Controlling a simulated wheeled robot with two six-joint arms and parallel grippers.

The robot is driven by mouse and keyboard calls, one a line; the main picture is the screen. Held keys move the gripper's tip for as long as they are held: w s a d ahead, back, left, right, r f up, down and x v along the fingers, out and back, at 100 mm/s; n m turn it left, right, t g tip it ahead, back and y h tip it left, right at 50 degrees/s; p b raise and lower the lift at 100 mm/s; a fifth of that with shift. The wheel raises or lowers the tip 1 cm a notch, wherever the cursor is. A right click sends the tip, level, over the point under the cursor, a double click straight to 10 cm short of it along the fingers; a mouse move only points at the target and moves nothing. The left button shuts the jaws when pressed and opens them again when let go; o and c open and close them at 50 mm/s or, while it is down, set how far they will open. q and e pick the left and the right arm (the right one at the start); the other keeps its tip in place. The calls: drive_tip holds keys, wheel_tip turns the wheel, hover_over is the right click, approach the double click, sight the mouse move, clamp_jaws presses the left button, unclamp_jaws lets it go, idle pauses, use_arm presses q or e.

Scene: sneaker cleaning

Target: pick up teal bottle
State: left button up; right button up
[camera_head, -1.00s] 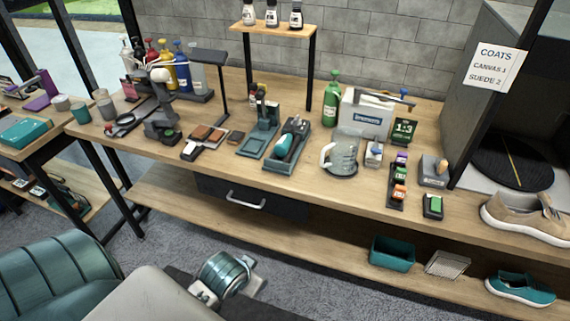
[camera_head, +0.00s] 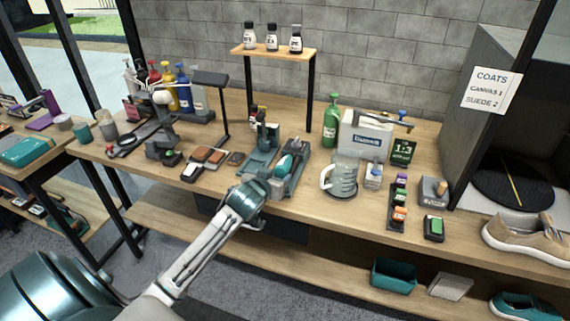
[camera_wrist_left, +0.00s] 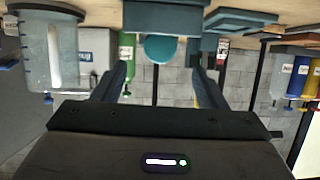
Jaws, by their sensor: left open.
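The teal bottle (camera_head: 286,164) lies in a dark teal tray (camera_head: 298,180) on the middle of the workbench, with dark items beside it. My left gripper (camera_head: 268,185) is at the bench's front edge, just in front of the tray. In the left wrist view, which is upside down, the bottle's round teal end (camera_wrist_left: 160,48) shows between the two fingers and beyond them. The left gripper is open there (camera_wrist_left: 160,82), with nothing between its fingertips. The left wrist hides part of the tray's front. My right gripper is not in view.
A glass jug (camera_head: 342,181) stands right of the tray, with a green bottle (camera_head: 331,120) and a white box (camera_head: 362,141) behind. A teal stand (camera_head: 261,160) is close on the left, and brushes (camera_head: 207,156) lie farther left. A raised shelf (camera_head: 272,50) stands behind.

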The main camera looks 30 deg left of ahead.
sight(280, 170)
use_arm(q)
drive_tip(key=x, duration=0.2)
drive_tip(key=shift+w+a+f, duration=0.1)
drive_tip(key=shift+w+f, duration=0.05)
drive_tip(key=shift+w, duration=0.2)
drive_tip(key=shift+w+a+f+p, duration=0.15)
drive_tip(key=shift+w+p, duration=0.4)
drive_tip(key=shift+w, duration=0.05)
drive_tip(key=p+x, duration=0.1)
drive_tip(key=x, duration=0.2)
drive_tip(key=shift+w+f, duration=0.3)
drive_tip(key=shift+w, duration=0.1)
drive_tip(key=shift+s, duration=0.1)
drive_tip(key=shift+c, duration=0.3)
drive_tip(key=c, duration=1.1)
drive_tip(key=shift+r, duration=0.15)
drive_tip(key=shift+c, duration=0.2)
